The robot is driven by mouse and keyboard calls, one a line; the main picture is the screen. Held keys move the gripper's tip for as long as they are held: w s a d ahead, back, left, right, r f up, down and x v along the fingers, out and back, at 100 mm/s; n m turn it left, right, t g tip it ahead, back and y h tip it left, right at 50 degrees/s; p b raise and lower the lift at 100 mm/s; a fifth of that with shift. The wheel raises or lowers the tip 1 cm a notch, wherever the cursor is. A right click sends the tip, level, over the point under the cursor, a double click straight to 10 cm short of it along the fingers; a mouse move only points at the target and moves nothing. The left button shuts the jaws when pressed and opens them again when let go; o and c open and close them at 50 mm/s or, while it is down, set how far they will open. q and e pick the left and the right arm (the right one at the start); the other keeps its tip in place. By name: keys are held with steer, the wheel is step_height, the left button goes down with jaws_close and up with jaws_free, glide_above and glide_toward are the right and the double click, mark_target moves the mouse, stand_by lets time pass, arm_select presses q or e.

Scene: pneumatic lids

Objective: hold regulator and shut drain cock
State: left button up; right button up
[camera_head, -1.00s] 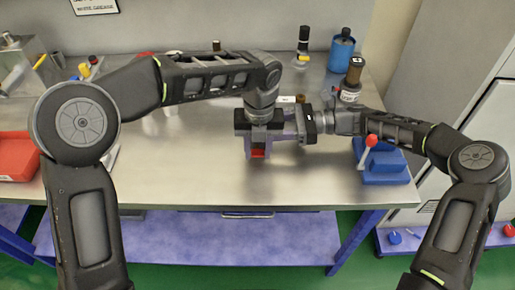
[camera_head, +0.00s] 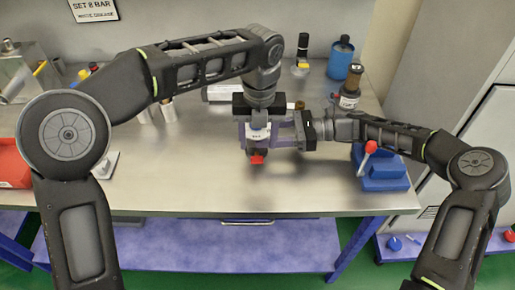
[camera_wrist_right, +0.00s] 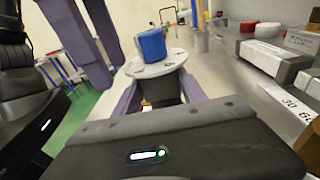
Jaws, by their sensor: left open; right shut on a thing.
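The regulator (camera_head: 259,134) has a white band, a dark lower part and a red piece (camera_head: 257,159) at its lower end, which looks like the drain cock. My right gripper (camera_head: 272,140) comes in from the right, shut on the regulator and holding it above the bench. In the right wrist view a blue knob (camera_wrist_right: 152,45) stands on a white disc of the regulator (camera_wrist_right: 158,68), between my right fingers. My left gripper (camera_head: 258,128) is open, pointing down over the regulator. Its body hides the regulator's top in the head view; I cannot tell whether its fingers touch.
A blue block with a red-knobbed lever (camera_head: 382,168) stands right of the grippers. A blue canister (camera_head: 341,57) and a brown-topped bottle (camera_head: 351,88) stand behind. A red bin (camera_head: 14,165) is at the left. The bench front (camera_head: 190,185) is clear.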

arm_select(q)
steer(key=shift+r, duration=0.4)
arm_select(e)
steer(key=shift+f, duration=0.25)
steer(key=o, duration=0.9)
steer(key=shift+c, duration=0.2)
steer(key=o, duration=0.5)
steer(key=shift+r, duration=0.15)
steer(key=shift+d, duration=0.1)
steer(key=d, duration=0.8)
steer(key=d+r, duration=0.1)
steer(key=d, duration=0.3)
steer(key=shift+w+r, duration=0.1)
steer(key=shift+w, duration=0.1)
steer(key=shift+a, duration=0.1)
